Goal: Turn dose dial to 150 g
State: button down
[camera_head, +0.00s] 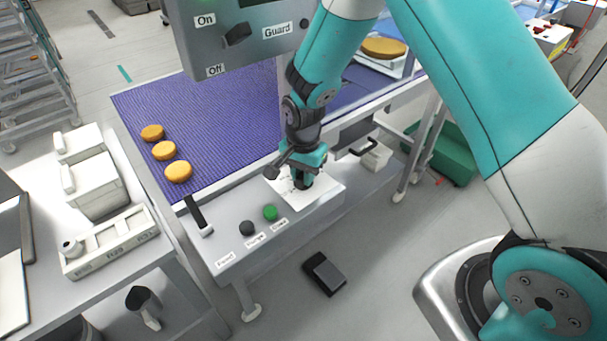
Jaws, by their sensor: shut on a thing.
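The dose dial (303,183) is a small dark knob on a white plate (322,198) on the machine's front ledge. My gripper (302,176) points down over the plate and is shut on the dial. The gripper and wrist hide most of the dial and part of the plate's scale. I cannot read the marks or tell which value the dial points to.
Left of the plate are a green button (270,212), a dark knob (247,228) and an upright lever (198,215). Several orange rounds (164,150) lie on the purple belt (215,115). A control panel (245,40) with a Guard switch hangs above. A pedal (325,273) is on the floor.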

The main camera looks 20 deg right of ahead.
jog(key=shift+w+r+m, duration=0.1)
jog(key=shift+m, duration=2.2)
jog(key=c, duration=1)
grip_release()
notch_tip(320, 180, up, 12)
jog(key=b, duration=0.2)
jog(key=shift+b, duration=0.4)
jog(key=s+a+r+n+y, duration=0.1)
jog(key=s+r+n, duration=0.2)
jog(key=s+n, duration=0.4)
jog(key=s+a+r+n+y, duration=0.1)
jog(key=s+a+r+n, duration=0.1)
jog(key=s+r+n, duration=0.2)
jog(key=s+a+r+n+y, duration=0.1)
jog(key=s+r+n+y, duration=0.1)
jog(key=s+n, duration=0.8)
jog(key=s+r, duration=0.1)
jog(key=s, duration=0.3)
jog(key=shift+a+r+n, duration=0.3)
jog(key=shift+a+r, duration=0.1)
